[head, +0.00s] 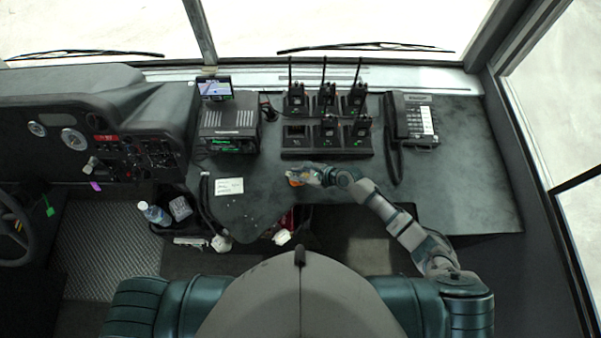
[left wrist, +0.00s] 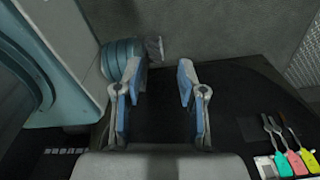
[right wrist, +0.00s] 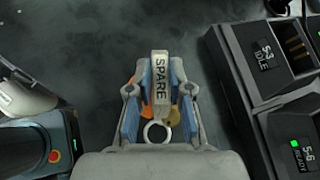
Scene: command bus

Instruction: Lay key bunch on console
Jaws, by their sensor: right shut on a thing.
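My right gripper (head: 315,177) is shut on the key bunch (head: 295,179) over the dark console top (head: 465,190). In the right wrist view the key bunch (right wrist: 159,85) shows a grey tag reading SPARE between the fingers of the gripper (right wrist: 160,90). A metal ring, a brass key and an orange piece show beside and below the tag. I cannot tell whether the bunch touches the console. My left gripper (left wrist: 160,85) shows only in the left wrist view. Its fingers are apart with nothing between them.
A radio charger rack (head: 326,152) stands behind the right gripper, with a phone (head: 415,120) to its right. A radio unit (head: 230,135) and white card (head: 229,186) are left. Several colour-handled items (left wrist: 290,160) lie near the left gripper. The console's right part is clear.

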